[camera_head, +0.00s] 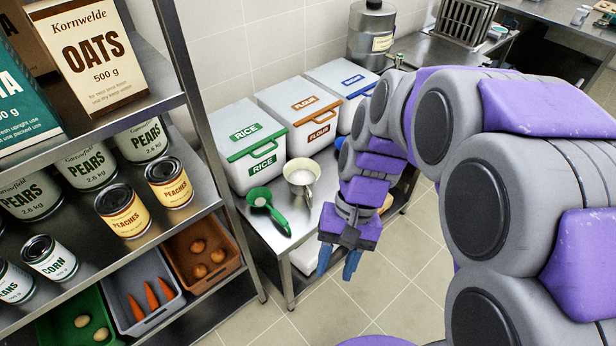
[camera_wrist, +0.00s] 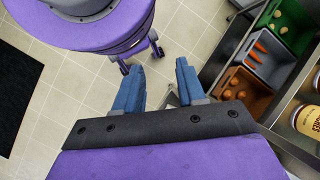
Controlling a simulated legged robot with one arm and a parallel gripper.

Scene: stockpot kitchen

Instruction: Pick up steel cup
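A light-coloured metal cup (camera_head: 301,174) with a handle stands upright on the steel table (camera_head: 287,238), in front of the white bins. Something white shows inside it. In the head view my gripper (camera_head: 338,264) hangs to the right of the cup and lower in the picture, past the table's front edge, apart from the cup. The wrist view shows its two blue fingers (camera_wrist: 158,82) spread apart with nothing between them. The cup cannot be made out in the wrist view.
A green scoop (camera_head: 266,208) lies left of the cup. White bins labelled rice (camera_head: 243,170) and flour (camera_head: 296,135) stand behind. A steel shelf (camera_head: 82,208) with cans and vegetable crates fills the left side. The tiled floor (camera_head: 385,285) in front is clear.

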